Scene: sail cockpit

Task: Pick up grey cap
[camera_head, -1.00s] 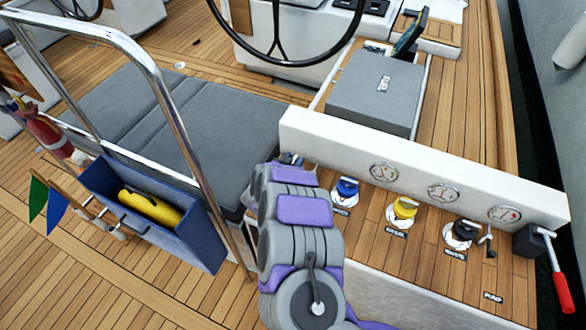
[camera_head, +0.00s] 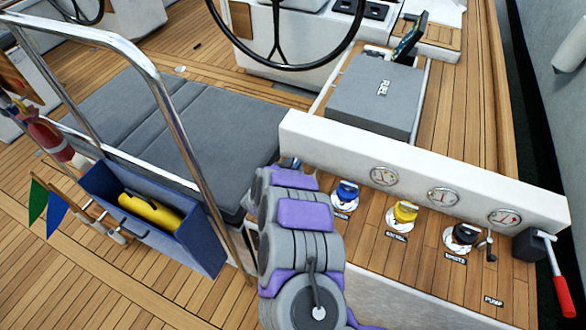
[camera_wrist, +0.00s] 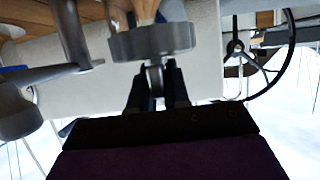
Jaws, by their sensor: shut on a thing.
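In the wrist view, a grey cap (camera_wrist: 152,40) shows as a thick round disc with a small stem or loop. My gripper (camera_wrist: 156,80) has its two dark fingers closed on that stem, one on each side. Wood shows right behind the cap; I cannot tell whether the cap touches it. In the head view, my arm hides the grey cap and most of my gripper.
Blue (camera_head: 345,194), yellow (camera_head: 403,214) and black (camera_head: 464,236) caps stand in a row on the wooden side deck. A white gauge panel (camera_head: 420,177) rises behind them. A red-handled pump lever (camera_head: 563,290) is at right. A blue bin (camera_head: 205,248) and metal rail (camera_head: 180,140) stand left.

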